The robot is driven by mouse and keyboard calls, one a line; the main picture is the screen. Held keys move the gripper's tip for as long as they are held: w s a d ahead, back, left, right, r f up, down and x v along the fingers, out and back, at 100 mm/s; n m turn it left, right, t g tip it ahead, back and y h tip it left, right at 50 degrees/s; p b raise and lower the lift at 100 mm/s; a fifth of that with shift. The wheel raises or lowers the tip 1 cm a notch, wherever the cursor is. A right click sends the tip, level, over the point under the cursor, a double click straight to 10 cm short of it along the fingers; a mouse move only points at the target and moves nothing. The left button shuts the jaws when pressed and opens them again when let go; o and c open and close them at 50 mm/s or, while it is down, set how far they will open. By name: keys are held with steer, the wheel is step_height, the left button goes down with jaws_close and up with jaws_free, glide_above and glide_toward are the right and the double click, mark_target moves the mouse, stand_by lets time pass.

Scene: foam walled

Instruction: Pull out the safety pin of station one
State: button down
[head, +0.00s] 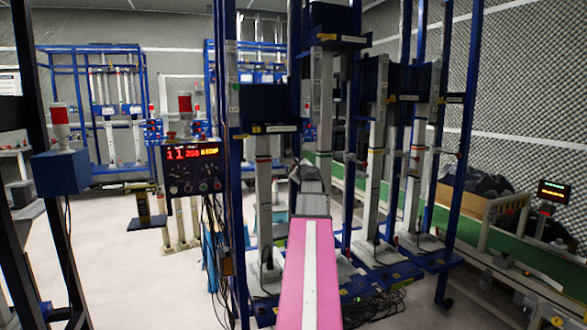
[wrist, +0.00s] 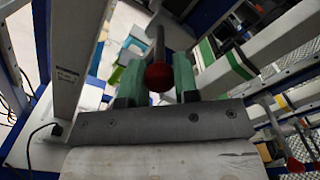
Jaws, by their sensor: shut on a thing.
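In the wrist view my gripper (wrist: 158,72) has its two green fingers on either side of a red ball knob (wrist: 158,77). A grey metal rod, which looks like the safety pin (wrist: 159,45), runs up the picture from this knob. The fingers are shut on it. I cannot tell whether the rod still sits in a hole, since its far end is unclear. In the head view my gripper (head: 308,172) is small and dark among the uprights of a blue test frame (head: 236,170). The pin cannot be made out there.
Another red knob (wrist: 295,165) shows at the lower right of the wrist view. In the head view a control box with red digits (head: 191,166) stands left of the frame. Loose black cables (head: 375,305) lie at its foot. A green conveyor (head: 465,228) runs along the right.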

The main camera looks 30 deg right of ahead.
steer(key=s+a, duration=0.1)
steer(key=s, duration=0.6)
steer(key=shift+a, duration=0.2)
steer(key=c, duration=0.9)
jaws_free()
steer(key=shift+o, duration=0.2)
steer(key=s+a, duration=0.2)
steer(key=s, duration=0.8)
steer(key=shift+s, duration=0.35)
